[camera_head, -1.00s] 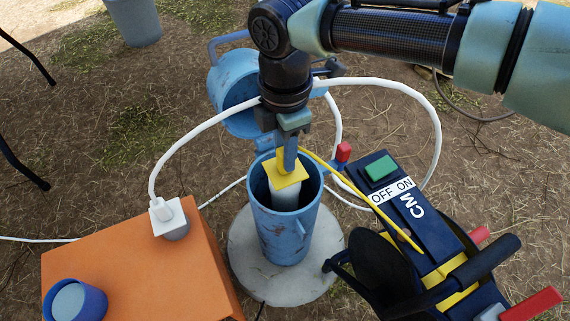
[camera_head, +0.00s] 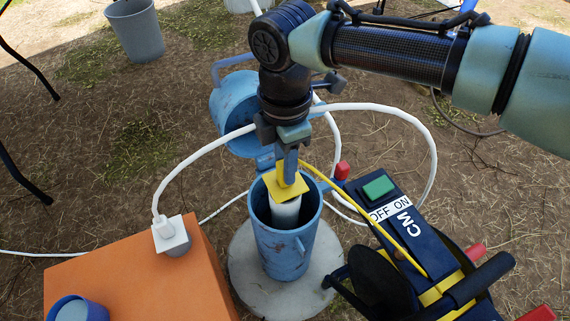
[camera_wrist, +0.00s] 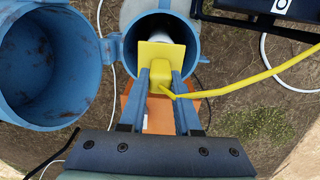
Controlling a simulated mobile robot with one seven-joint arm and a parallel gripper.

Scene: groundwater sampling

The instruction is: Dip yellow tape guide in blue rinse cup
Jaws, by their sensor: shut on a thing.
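My gripper (camera_head: 289,172) is shut on the yellow tape guide (camera_head: 283,189), a square plate with a raised block on top. In the wrist view the tape guide (camera_wrist: 160,56) sits between both fingers. It is at the mouth of the blue well casing (camera_head: 285,245), by the top of a white pipe (camera_head: 286,212); whether it touches the pipe is unclear. A yellow tape (camera_head: 360,212) runs from the guide to the reel unit. The blue rinse cup (camera_head: 68,308) stands on the orange table at lower left, partly cut off by the frame, well away from my gripper.
The orange table (camera_head: 140,280) also holds a white plug-like fitting (camera_head: 170,236). The dark blue reel unit (camera_head: 402,225) stands right of the casing. The casing's open blue lid (camera_head: 235,115) is behind it. A white hose (camera_head: 395,112) loops around my wrist.

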